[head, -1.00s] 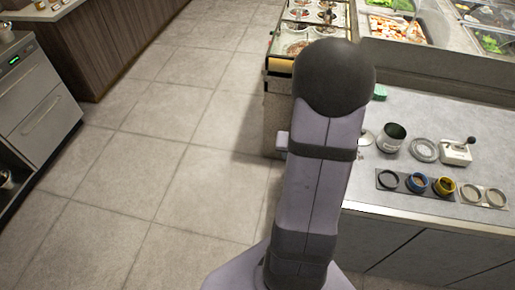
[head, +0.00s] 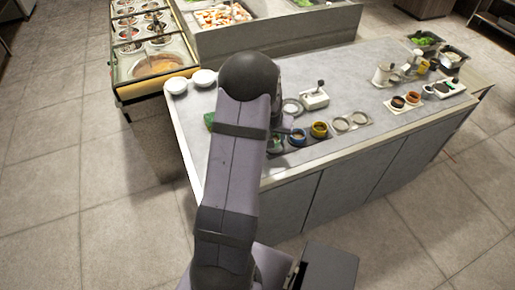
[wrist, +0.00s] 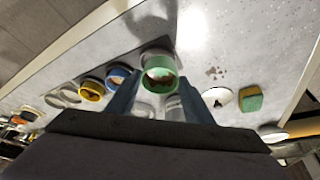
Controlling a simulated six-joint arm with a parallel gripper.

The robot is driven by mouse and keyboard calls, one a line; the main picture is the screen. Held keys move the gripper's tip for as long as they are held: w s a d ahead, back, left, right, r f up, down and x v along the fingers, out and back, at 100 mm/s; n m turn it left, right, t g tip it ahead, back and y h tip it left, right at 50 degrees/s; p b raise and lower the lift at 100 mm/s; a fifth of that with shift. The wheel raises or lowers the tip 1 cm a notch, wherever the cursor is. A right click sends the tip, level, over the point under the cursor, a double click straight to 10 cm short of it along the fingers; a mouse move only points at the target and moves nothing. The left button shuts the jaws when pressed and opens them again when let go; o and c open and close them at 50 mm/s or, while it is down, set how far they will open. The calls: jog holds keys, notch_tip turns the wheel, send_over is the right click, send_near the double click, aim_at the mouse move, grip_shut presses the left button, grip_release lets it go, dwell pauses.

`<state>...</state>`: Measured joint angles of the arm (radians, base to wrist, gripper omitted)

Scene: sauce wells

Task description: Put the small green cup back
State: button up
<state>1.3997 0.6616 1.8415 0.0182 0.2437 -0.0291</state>
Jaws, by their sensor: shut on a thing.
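The small green cup (wrist: 158,82) shows in the wrist view with dark reddish-brown bits inside. My gripper (wrist: 158,92) is shut on it, with a blue-grey finger on each side. The cup is at the end of the dark well tray (head: 290,148), in line with its row; I cannot tell whether it hangs above the end well or touches it. A blue cup (head: 298,137) and a yellow cup (head: 319,130) stand in the wells beside it; they also show in the wrist view. In the head view my arm largely hides my gripper and the green cup.
Two empty wells (head: 341,124) continue the row. A white device with a lever (head: 314,98) and a grey round dish (head: 292,106) stand behind. A green-and-yellow sponge (wrist: 250,99) and white disc (wrist: 217,97) lie nearby. More sauce cups stand at the counter's right.

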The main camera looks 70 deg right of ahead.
jog(key=shift+m, duration=0.4)
jog(key=d+r, duration=0.2)
jog(key=d, duration=0.1)
jog(key=shift+w+r, duration=0.15)
jog(key=shift+r, duration=0.15)
jog(key=shift+s+a+m+g, duration=0.2)
jog(key=shift+m+g, duration=0.1)
jog(key=shift+m, duration=0.2)
jog(key=shift+f, duration=0.1)
jog(key=shift+f, duration=0.1)
jog(key=shift+f+b, duration=2.45)
jog(key=shift+f, duration=0.7)
jog(key=shift+f+b, duration=0.55)
jog(key=shift+b, duration=0.1)
jog(key=o, duration=1.1)
jog(key=shift+o, duration=0.2)
jog(key=shift+r, duration=0.15)
